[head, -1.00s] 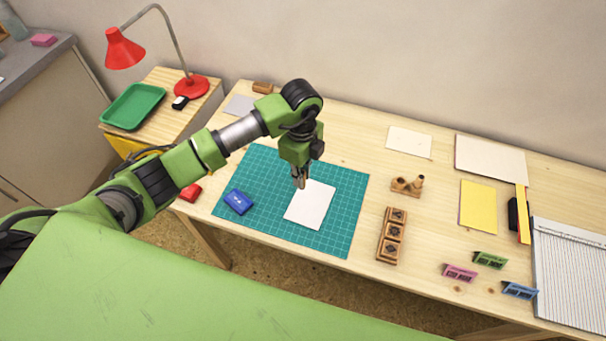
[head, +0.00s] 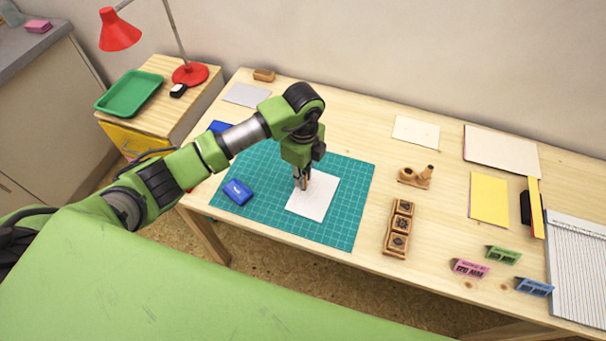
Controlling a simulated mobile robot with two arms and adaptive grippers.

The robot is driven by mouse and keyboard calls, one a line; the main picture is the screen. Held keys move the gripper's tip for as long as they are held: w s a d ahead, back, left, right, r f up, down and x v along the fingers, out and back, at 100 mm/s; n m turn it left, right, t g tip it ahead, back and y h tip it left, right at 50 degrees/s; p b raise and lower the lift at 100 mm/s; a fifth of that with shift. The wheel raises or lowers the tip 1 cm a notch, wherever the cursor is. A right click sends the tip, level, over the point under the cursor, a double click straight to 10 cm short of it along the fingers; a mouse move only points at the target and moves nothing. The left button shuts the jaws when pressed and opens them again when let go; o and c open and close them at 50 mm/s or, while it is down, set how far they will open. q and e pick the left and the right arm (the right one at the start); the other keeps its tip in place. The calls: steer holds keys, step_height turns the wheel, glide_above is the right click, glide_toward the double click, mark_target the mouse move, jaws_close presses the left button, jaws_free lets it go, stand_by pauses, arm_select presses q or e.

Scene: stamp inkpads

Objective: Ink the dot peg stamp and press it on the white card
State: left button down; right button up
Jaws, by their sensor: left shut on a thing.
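The white card (head: 318,201) lies on the green cutting mat (head: 345,225). My left gripper (head: 302,186) points down over the card's upper left part. It is shut on a small slim thing, most likely the dot peg stamp, which the fingers hide almost wholly. I cannot tell whether its lower end touches the card. A blue inkpad (head: 237,191) lies on the mat left of the card. No mark shows on the visible part of the card. My right gripper is not in view.
A wooden peg holder (head: 414,178) and a wooden tray of square stamps (head: 398,230) stand right of the mat. Small pink (head: 469,268), green (head: 503,254) and blue (head: 534,287) pieces lie front right. A red lamp (head: 120,30) and green tray (head: 131,94) are back left.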

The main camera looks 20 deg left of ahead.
arm_select(q)
steer(key=shift+f+b, duration=0.4)
steer(key=shift+f, duration=0.2)
stand_by(0.8)
steer(key=shift+s, duration=0.1)
stand_by(0.9)
steer(key=shift+r+p, duration=0.15)
steer(key=shift+p, duration=0.15)
steer(key=shift+r+p, duration=0.35)
steer(key=shift+r, duration=0.1)
steer(key=shift+r, duration=0.1)
step_height(320, 180, up, 5)
steer(key=p, duration=0.4)
steer(key=shift+r, duration=0.2)
stand_by(0.7)
